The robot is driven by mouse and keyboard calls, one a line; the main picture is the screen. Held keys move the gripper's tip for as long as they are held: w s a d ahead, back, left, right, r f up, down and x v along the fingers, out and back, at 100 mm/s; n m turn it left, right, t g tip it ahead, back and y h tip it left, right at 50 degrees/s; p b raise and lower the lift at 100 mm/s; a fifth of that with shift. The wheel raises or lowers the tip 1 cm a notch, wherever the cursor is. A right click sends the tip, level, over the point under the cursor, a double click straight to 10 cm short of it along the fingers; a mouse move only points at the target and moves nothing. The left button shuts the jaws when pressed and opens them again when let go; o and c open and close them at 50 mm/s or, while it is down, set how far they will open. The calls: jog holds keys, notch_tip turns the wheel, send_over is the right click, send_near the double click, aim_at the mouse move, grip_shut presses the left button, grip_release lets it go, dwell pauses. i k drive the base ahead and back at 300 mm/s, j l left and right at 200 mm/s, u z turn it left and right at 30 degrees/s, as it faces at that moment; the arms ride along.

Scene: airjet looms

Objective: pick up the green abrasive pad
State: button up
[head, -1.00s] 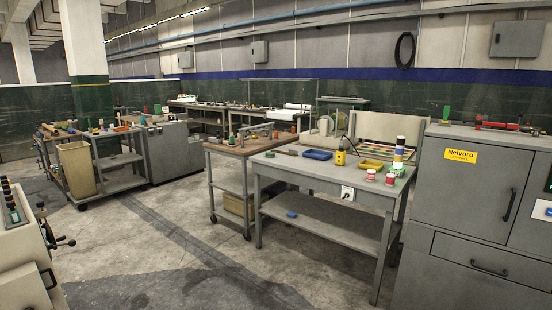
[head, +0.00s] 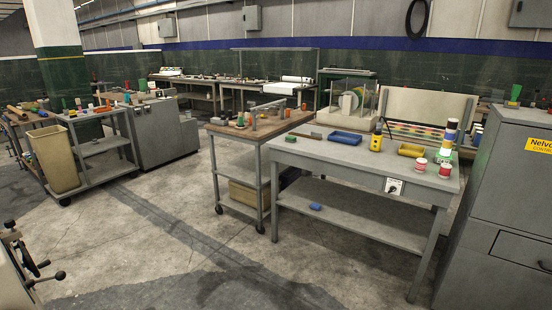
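A small green block (head: 290,138), which looks like the green abrasive pad, lies on the left end of the grey worktable (head: 345,157). It is too small in the head view to make out its texture. A dark flat tool (head: 308,135) lies just behind it, and a blue tray (head: 345,138) is to its right. My gripper is not in view.
A yellow device (head: 376,142), a yellow tray (head: 411,150) and red-and-white cans stand further right on the worktable. A wood-topped cart (head: 238,131) adjoins its left side. A grey cabinet (head: 505,190) stands at right. Open concrete floor (head: 165,235) lies in front.

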aim_at(289, 139)
jog(key=i+j+u, duration=0.3)
jog(key=i, duration=0.6)
jog(key=i+u, duration=0.25)
jog(key=i, duration=0.65)
